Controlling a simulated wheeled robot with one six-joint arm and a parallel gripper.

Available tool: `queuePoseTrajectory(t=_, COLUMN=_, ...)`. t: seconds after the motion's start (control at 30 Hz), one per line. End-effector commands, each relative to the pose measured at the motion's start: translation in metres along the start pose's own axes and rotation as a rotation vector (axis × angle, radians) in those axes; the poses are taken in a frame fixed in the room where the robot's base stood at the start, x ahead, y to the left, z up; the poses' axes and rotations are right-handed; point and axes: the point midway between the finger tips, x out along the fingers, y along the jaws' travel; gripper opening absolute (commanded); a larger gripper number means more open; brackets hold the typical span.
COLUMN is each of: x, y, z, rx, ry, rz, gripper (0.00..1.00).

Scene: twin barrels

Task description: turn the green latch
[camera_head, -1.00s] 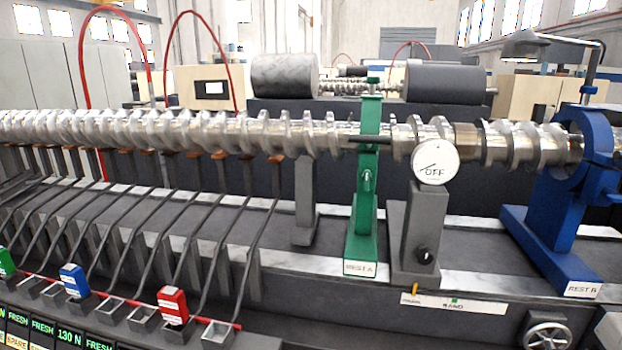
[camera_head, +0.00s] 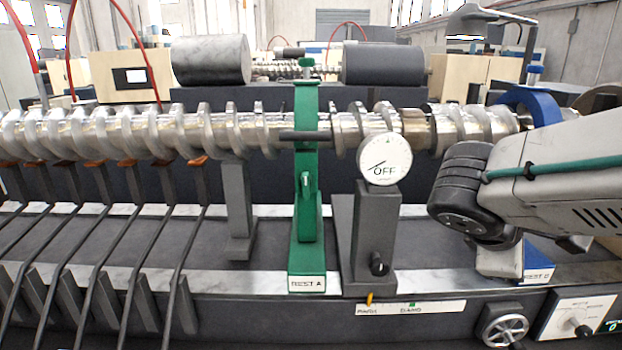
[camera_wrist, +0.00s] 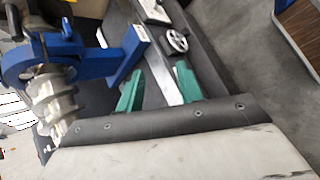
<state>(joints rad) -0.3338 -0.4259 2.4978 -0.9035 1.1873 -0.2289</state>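The green rest labelled REST A (camera_head: 306,255) stands upright around the long shaft, in the middle of the head view. A small green latch (camera_head: 306,184) sits on its front face below the shaft, its handle roughly upright. My gripper (camera_wrist: 159,85) shows only in the wrist view. Its two green fingers are spread apart with nothing between them. It is above the bench near the blue rest (camera_wrist: 95,66) and the handwheel (camera_wrist: 176,40), well to the right of the latch. The latch is not visible in the wrist view.
A round OFF dial (camera_head: 384,159) on a grey post (camera_head: 372,235) stands just right of the green rest. A dark rod (camera_head: 305,136) crosses it at shaft height. Black levers (camera_head: 130,235) line the left. My arm covers part of the blue rest (camera_head: 535,262).

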Motion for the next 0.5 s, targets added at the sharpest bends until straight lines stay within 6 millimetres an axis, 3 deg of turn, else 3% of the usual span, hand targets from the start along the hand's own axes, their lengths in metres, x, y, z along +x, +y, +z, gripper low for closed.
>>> queuePoseTrajectory(t=0.1, x=-0.019, y=0.043, z=-0.060, rx=-0.368, ry=-0.021, rz=0.311, gripper=0.36)
queuePoseTrajectory(t=0.23, x=-0.062, y=0.069, z=-0.142, rx=-0.734, ry=-0.038, rz=0.670, gripper=0.36)
queuePoseTrajectory(t=0.4, x=-0.128, y=0.059, z=-0.237, rx=-1.080, ry=-0.057, rz=1.072, gripper=0.36)
queuePoseTrajectory(t=0.5, x=-0.157, y=0.043, z=-0.272, rx=-1.197, ry=-0.065, rz=1.234, gripper=0.36)
